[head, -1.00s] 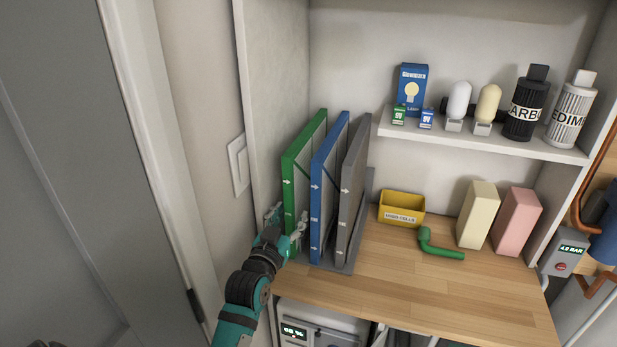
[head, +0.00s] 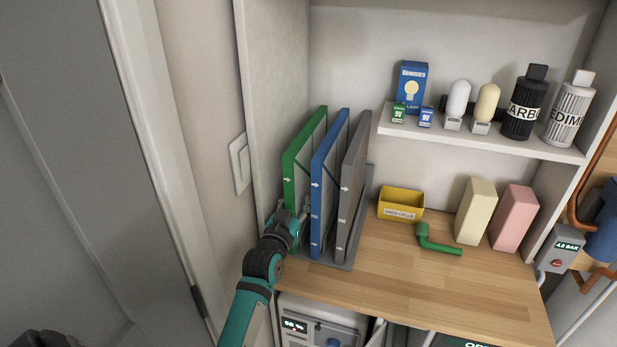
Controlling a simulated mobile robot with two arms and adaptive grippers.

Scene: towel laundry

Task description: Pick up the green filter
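The green filter (head: 290,172) is a tall thin panel with a green frame. It stands upright at the left end of a row in a grey rack (head: 341,263) on the wooden counter. My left gripper (head: 291,212) is at the lower front edge of the green filter, with one finger on each side of it. The gripper's body hides the bottom of that edge, and I cannot tell whether the fingers press on the frame.
A blue filter (head: 316,190) and a grey filter (head: 346,195) stand close to the right. A yellow bin (head: 401,212), green pipe elbow (head: 437,244), cream block (head: 475,212) and pink block (head: 513,220) are on the counter (head: 400,285). The cabinet side wall is close on the left.

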